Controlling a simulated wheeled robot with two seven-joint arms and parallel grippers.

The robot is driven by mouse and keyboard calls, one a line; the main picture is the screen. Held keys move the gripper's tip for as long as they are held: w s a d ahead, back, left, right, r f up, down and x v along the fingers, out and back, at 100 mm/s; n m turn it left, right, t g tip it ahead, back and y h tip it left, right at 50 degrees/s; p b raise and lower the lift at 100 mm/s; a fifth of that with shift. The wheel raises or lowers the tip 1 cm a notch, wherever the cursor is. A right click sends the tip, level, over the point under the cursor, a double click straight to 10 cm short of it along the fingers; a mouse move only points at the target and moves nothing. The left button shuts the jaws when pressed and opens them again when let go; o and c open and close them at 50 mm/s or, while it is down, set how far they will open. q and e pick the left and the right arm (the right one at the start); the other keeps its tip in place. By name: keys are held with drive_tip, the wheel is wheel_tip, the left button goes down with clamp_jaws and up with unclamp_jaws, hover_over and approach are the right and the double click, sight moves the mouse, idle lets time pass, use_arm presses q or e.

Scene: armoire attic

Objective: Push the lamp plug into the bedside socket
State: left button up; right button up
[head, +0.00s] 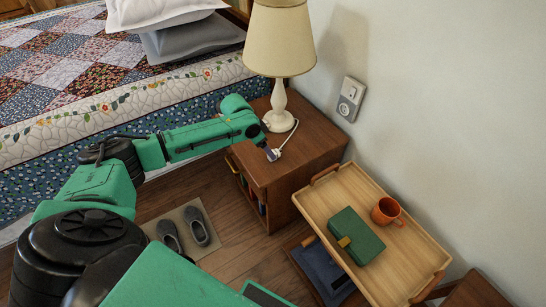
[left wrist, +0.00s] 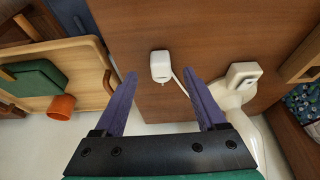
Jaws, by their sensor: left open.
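The white lamp plug (head: 278,152) lies on the wooden nightstand (head: 310,160), with its cord running back to the lamp (head: 280,110). The white bedside socket (head: 350,98) is on the wall to the right of the lamp. My left gripper (head: 270,154) is over the nightstand top, close to the plug. In the left wrist view its purple fingers (left wrist: 160,77) are open, and the plug (left wrist: 161,65) shows just past the fingertips, in line with the gap. The cord passes near the right finger. My right gripper is not in view.
A wooden tray (head: 340,220) with a green book (head: 356,236) and an orange mug (head: 386,211) stands in front of the nightstand. The bed (head: 90,80) is at the left. Slippers (head: 199,228) lie on a floor mat. The wall bounds the right side.

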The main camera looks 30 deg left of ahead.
use_arm(q)
drive_tip(key=x, duration=0.2)
drive_tip(key=b+x, duration=0.1)
drive_tip(key=x, duration=0.2)
drive_tip(key=shift+w+d+r, duration=0.1)
drive_tip(key=shift+w+d, duration=0.05)
drive_tip(key=shift+w, duration=0.1)
drive_tip(key=shift+r, duration=0.1)
drive_tip(key=shift+c, duration=0.8)
clamp_jaws()
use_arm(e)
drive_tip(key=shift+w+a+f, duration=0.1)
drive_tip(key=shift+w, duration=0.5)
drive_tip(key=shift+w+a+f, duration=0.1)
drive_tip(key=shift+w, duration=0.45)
